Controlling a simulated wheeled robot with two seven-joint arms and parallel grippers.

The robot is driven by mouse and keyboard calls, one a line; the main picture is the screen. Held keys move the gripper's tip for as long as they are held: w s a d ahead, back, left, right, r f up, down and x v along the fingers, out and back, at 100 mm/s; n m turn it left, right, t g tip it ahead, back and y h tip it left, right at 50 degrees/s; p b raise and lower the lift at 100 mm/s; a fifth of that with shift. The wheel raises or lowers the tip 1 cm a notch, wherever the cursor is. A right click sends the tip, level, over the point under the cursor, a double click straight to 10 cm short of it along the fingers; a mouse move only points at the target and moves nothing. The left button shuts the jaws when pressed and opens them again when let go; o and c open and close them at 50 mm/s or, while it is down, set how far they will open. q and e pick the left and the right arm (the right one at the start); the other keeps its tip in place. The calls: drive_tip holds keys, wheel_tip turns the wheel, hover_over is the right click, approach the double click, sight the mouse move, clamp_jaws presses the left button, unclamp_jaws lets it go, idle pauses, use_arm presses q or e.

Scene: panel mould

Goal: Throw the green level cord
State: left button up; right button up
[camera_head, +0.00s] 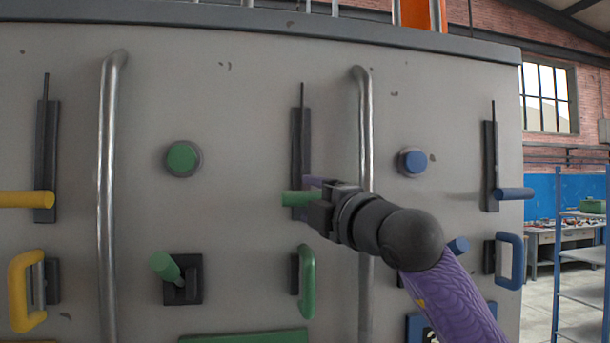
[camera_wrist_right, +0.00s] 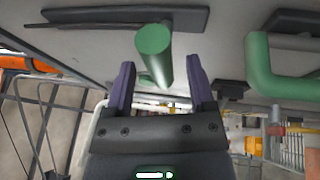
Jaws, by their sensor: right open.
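The green lever (camera_head: 297,198) is a short green bar sticking out from a dark vertical slotted plate (camera_head: 301,135) on the grey panel. In the right wrist view the green lever (camera_wrist_right: 154,50) appears end-on between the two purple fingers. My right gripper (camera_head: 312,196) is at the lever with its fingers open around it, one on each side in the right wrist view (camera_wrist_right: 162,90). I cannot tell whether either finger touches it. No cord is visible. My left gripper is out of view.
A vertical metal rail (camera_head: 365,110) stands close beside my right gripper. A green button (camera_head: 182,158), a green joystick (camera_head: 165,266) and a green handle (camera_head: 308,282) are nearby. Yellow controls sit at left, blue controls at right. Blue shelving (camera_head: 583,254) stands beyond the panel.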

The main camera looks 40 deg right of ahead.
drive_tip(key=shift+w+d+r, duration=0.1)
drive_tip(key=shift+w+r, duration=0.1)
drive_tip(key=shift+w, duration=0.55)
drive_tip(key=shift+f, duration=0.1)
clamp_jaws()
idle(0.8)
